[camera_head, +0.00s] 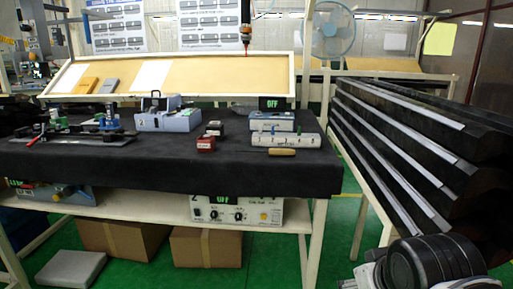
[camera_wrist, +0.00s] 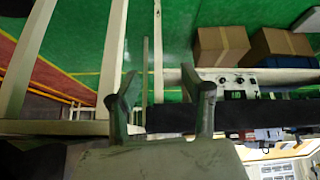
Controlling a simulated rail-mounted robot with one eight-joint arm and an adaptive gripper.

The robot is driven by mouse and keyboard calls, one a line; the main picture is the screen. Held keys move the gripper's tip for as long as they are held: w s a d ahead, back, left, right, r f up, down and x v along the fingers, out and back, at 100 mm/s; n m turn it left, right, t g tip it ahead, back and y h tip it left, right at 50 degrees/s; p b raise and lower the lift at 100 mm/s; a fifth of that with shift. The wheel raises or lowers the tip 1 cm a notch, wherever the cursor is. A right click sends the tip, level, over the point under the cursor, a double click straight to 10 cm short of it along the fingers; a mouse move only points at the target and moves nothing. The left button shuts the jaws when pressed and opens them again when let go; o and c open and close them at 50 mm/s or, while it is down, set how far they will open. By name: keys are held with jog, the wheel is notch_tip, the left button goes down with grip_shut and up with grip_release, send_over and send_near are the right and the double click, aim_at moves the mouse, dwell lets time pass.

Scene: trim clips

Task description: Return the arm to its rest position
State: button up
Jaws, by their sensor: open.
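My gripper (camera_wrist: 160,76) shows in the wrist view with its two fingers spread apart and nothing between them. Past the fingers lie the green floor, pale frame posts and the dark edge of the workbench (camera_wrist: 240,118), which appears upside down. In the head view, a white and black part of my arm (camera_head: 435,262) is at the lower right, beside the rack of dark trim strips. My gripper's fingers cannot be made out in the head view.
The black-covered workbench (camera_head: 90,165) carries blue-grey devices (camera_head: 168,121), a red block (camera_head: 206,143) and a wood-handled tool (camera_head: 281,152). A rack of long dark trims (camera_head: 420,150) stands at right. Cardboard boxes (camera_head: 205,248) sit under the bench. Green floor shows between bench and rack.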

notch_tip(320, 180, up, 17)
jog(key=s+m+p, duration=0.1)
jog(key=s+p, duration=0.1)
jog(key=p, duration=1.6)
